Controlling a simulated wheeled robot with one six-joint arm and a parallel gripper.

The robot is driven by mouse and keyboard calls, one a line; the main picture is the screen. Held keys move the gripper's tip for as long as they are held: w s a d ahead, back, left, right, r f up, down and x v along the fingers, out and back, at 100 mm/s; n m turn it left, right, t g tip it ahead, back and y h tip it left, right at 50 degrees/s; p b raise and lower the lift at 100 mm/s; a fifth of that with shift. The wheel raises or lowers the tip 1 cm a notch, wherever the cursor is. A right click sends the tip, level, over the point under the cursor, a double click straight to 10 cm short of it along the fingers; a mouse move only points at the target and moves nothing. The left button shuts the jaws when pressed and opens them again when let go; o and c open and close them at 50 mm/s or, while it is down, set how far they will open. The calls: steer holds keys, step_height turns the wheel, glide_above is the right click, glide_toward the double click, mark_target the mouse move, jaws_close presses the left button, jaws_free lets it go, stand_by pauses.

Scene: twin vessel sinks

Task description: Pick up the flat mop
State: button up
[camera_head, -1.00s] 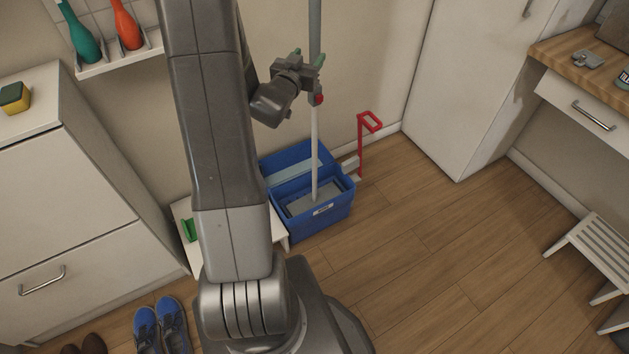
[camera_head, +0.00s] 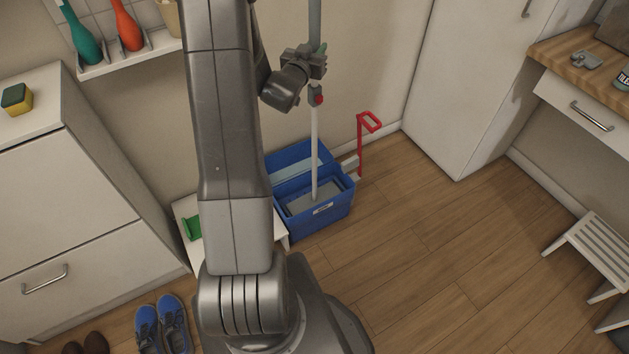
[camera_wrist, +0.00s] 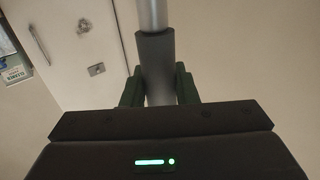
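The flat mop (camera_head: 314,150) stands upright, its pale pole rising out of the blue bucket (camera_head: 337,220). Its grey flat head (camera_head: 312,199) rests inside the bucket. A red piece sits on the pole just below my gripper (camera_head: 318,60). In the wrist view, the mop's dark grey sleeve (camera_wrist: 157,62) runs between the two green-padded fingers of my gripper (camera_wrist: 159,88). The fingers lie against the sleeve on both sides, with no clear gap, so the gripper appears shut on it. In the head view the far finger is mostly hidden.
A red-handled tool (camera_head: 361,150) stands right of the bucket by the wall. A low white stand with a green item (camera_head: 191,228) is left of the bucket. Blue shoes (camera_head: 162,325) lie on the floor. The wooden floor (camera_head: 420,270) at right is clear up to a slatted stool (camera_head: 595,255).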

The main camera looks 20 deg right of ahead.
jaws_close()
steer(key=shift+r, duration=0.1)
